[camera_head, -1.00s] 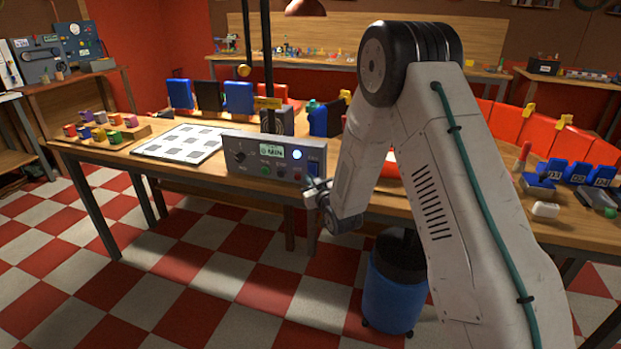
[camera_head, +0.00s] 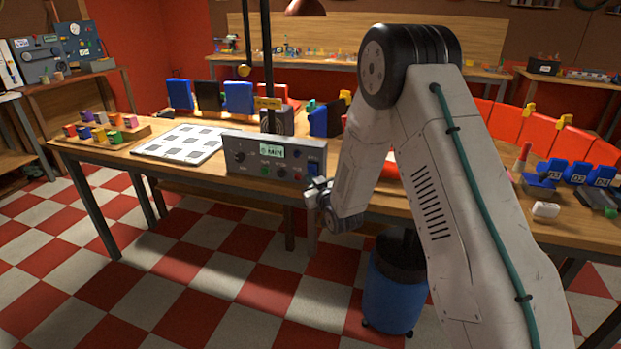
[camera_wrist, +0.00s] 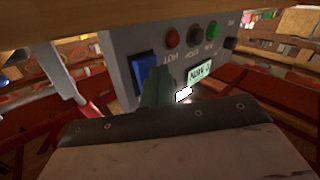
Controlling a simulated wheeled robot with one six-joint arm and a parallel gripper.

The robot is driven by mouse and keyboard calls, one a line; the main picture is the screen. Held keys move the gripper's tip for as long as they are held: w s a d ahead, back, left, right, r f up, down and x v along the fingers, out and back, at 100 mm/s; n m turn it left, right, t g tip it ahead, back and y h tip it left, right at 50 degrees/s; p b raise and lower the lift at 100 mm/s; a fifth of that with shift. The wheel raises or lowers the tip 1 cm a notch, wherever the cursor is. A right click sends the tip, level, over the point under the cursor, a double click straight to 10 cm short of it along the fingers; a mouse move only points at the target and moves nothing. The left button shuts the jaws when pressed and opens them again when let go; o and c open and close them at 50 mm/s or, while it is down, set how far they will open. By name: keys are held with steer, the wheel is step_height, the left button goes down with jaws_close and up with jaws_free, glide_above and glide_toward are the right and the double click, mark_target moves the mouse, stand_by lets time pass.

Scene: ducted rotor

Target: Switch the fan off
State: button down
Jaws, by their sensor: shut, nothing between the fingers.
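The grey control panel (camera_head: 229,160) stands at the front edge of the workbench. It has a knob (camera_head: 240,157), a lit display (camera_head: 271,151), a green button (camera_head: 265,170) and a blue rocker switch (camera_head: 313,167). A dark boxy unit (camera_head: 277,121), possibly the fan, stands behind it; its rotor cannot be made out. My gripper (camera_head: 315,186) is shut and empty, just in front of the panel's lower right corner. The wrist view shows the panel upside down: blue switch (camera_wrist: 143,67), red button (camera_wrist: 171,38), green button (camera_wrist: 211,28), display (camera_wrist: 199,73). My finger (camera_wrist: 156,88) overlaps the panel close to the switch; contact is unclear.
A checkered board (camera_head: 182,144) and a rack of colored blocks (camera_head: 107,133) lie left of the panel. Blue numbered blocks (camera_head: 576,172) and a white block (camera_head: 545,210) sit at right.

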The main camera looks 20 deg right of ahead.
steer(key=shift+s+a+r, duration=0.35)
steer(key=shift+s+a, duration=0.15)
steer(key=shift+s, duration=0.15)
steer(key=s+a+r, duration=0.1)
steer(key=s, duration=0.1)
steer(key=s+a+r, duration=0.1)
steer(key=shift+s+a+r, duration=0.1)
steer(key=shift+s+a, duration=0.2)
steer(key=shift+s, duration=0.05)
stand_by(0.4)
